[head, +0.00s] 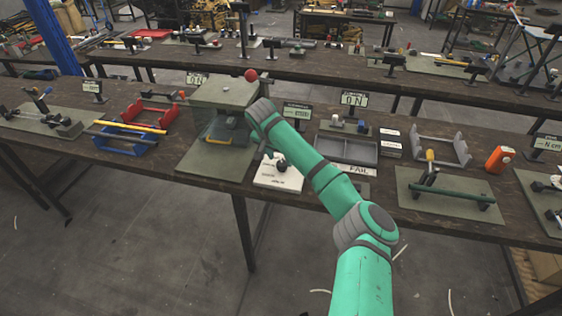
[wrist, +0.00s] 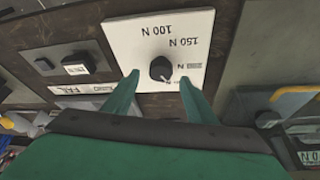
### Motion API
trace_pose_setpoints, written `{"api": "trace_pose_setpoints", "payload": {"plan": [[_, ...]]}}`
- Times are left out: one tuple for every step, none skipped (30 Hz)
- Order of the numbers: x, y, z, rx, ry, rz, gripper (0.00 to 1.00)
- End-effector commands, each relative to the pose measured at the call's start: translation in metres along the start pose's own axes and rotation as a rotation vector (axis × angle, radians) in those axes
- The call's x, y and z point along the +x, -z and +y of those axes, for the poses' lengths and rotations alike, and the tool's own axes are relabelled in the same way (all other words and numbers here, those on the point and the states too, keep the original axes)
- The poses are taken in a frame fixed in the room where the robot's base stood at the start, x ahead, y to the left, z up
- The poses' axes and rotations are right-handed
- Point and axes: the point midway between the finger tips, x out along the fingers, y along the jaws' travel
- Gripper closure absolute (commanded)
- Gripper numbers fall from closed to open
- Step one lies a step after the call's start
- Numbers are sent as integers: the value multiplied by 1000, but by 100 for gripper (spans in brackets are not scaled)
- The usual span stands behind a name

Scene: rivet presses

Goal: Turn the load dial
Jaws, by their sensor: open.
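The load dial is a dark round knob (wrist: 160,68) on a white plate (wrist: 118,38). In the wrist view the plate reads 100 N and 150 N upside down, with a third, partly hidden N label beside the right finger. A small pale mark shows at the knob's lower right edge. The plate (head: 266,184) lies on the bench in the head view, below my gripper (head: 282,164). My gripper (wrist: 158,77) is open, with one green finger on each side of the knob. Contact with the knob cannot be told.
A green-grey press (head: 222,92) with a red ball stands left of the plate on the bench. A grey tray (head: 346,163), a FAIL label (head: 359,171) and small blocks lie to the right. A green fixture board (head: 405,200) is farther right.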

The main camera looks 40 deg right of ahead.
Motion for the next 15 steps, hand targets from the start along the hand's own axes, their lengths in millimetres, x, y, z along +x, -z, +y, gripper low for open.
{"api": "trace_pose_setpoints", "payload": {"plan": [[8,0,1,1,-1,-1,48],[12,0,0,1,-1,-1,48],[16,0,0,0,-1,0,48],[20,0,0,0,-1,0,48],[22,0,0,1,-1,0,48],[25,0,0,0,-1,0,48],[27,0,0,0,0,0,48],[29,0,0,0,1,1,48],[30,0,0,0,1,1,48],[31,0,0,0,0,1,48],[32,0,0,0,0,1,48],[32,0,0,0,0,1,48],[32,0,0,0,1,1,48],[32,0,0,0,1,1,48],[32,0,0,0,1,1,48]]}}
